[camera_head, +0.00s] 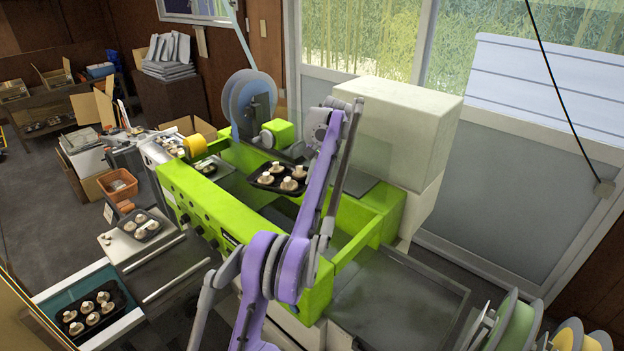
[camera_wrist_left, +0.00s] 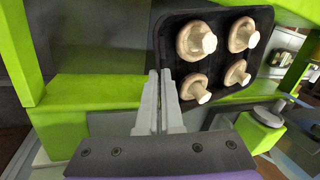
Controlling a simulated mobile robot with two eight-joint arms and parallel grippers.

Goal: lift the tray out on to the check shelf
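A black tray (camera_head: 266,182) with several pale mushrooms is inside the lime-green machine frame in the head view. The left wrist view shows the tray (camera_wrist_left: 215,112) close, with its near edge at my fingers. My left gripper (camera_wrist_left: 161,74) has its two grey fingers close together at the tray's edge, seemingly pinching the rim. In the head view my purple arm crosses the machine and its fingers cannot be made out. My right gripper is not in view. I cannot tell which surface is the check shelf; a dark flat plate (camera_head: 400,308) lies at the machine's right end.
The lime-green machine wall (camera_head: 200,203) and a white box (camera_head: 400,115) flank the tray. Another filled tray (camera_head: 128,222) lies at the left on a pale surface, and one lies in a teal bin (camera_head: 60,290). Two rails cross a dark plate (camera_head: 160,262). Green reels (camera_head: 515,318) stand lower right.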

